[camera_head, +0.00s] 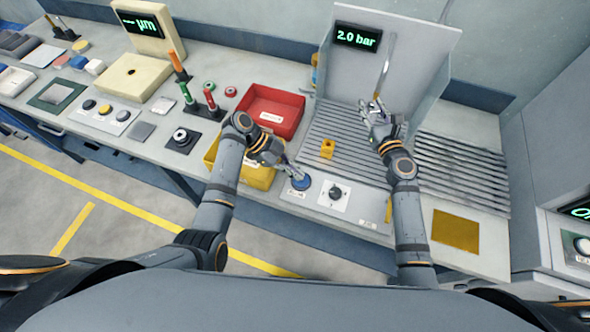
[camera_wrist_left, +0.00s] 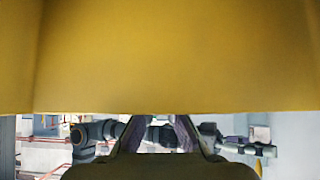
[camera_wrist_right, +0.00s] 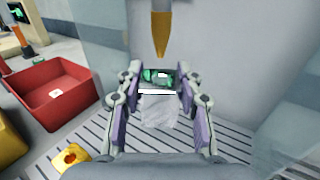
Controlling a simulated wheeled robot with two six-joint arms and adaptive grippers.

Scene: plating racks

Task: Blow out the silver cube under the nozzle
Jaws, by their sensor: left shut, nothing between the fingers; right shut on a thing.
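The silver cube (camera_wrist_right: 158,108) is between the fingers of my right gripper (camera_wrist_right: 157,90), which is shut on it. Its shiny top shows green reflections. The brass-tipped nozzle (camera_wrist_right: 161,35) points down just above and beyond the cube in the right wrist view. In the head view my right gripper (camera_head: 372,106) is inside the grey booth, by the thin nozzle pipe (camera_head: 385,75); the cube is hard to make out there. My left gripper (camera_head: 294,177) is shut and empty at the blue button (camera_head: 301,183); I cannot tell whether it touches it.
A yellow block with a hole (camera_head: 327,148) lies on the slatted booth floor (camera_head: 345,165). A black knob (camera_head: 335,192) is right of the button. A red bin (camera_head: 272,108) and a yellow bin (camera_head: 262,178) stand left. The booth display (camera_head: 358,37) reads 2.0 bar.

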